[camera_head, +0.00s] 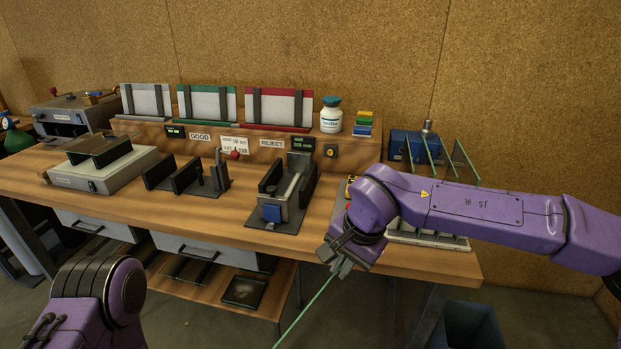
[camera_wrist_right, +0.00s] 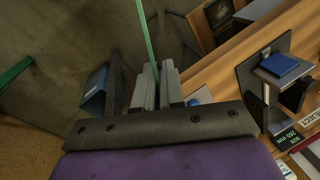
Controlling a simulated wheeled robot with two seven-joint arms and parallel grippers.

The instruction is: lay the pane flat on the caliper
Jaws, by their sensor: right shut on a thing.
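The pane (camera_head: 306,310) is clear glass seen nearly edge-on as a thin green line, slanting down to the left off the bench front. My right gripper (camera_head: 340,266) is shut on its upper end, in front of the bench edge. In the right wrist view the pane's green edge (camera_wrist_right: 148,45) runs up from between the fingers (camera_wrist_right: 153,82). What looks to be the caliper (camera_head: 275,229), a dark fixture with a grey bar and blue block, stands on the bench left of my right gripper; it also shows in the wrist view (camera_wrist_right: 254,88). My left gripper is out of view.
A black stand (camera_head: 158,172) and a grey box instrument (camera_head: 77,177) stand left of the caliper. Racks marked GOOD and REJECT (camera_head: 271,143) line the back. Upright panes (camera_head: 461,162) stand at right. A bin (camera_head: 468,325) stands on the floor.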

